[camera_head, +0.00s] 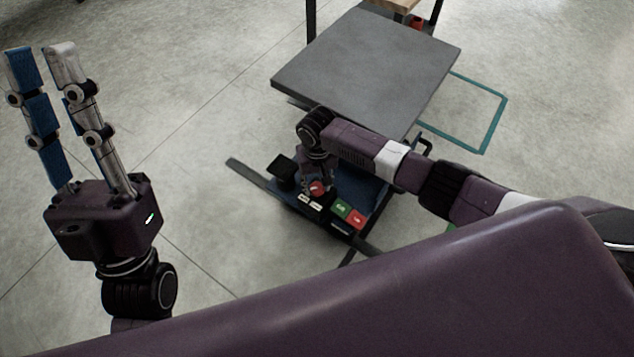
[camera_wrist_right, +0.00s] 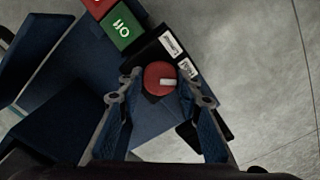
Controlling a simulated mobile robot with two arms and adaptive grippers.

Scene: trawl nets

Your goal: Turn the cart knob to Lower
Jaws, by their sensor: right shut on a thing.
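The red knob (camera_head: 317,188) sits on the dark blue control panel of the cart (camera_head: 370,65). In the right wrist view the knob (camera_wrist_right: 157,74) is round and red, with a white pointer mark directed to the right of the picture, toward the lower of two white labels (camera_wrist_right: 187,67). The label text is too small to read surely. My right gripper (camera_wrist_right: 160,88) is shut on the knob, one finger on each side. My left gripper (camera_head: 34,62) is raised at the far left, open and empty, away from the cart.
A green button (camera_head: 341,207) and a red button (camera_head: 357,219) sit beside the labels on the panel. The grey cart platform lies just behind my right wrist. A teal frame (camera_head: 486,150) is on the floor at right. The floor between my left gripper and the cart is clear.

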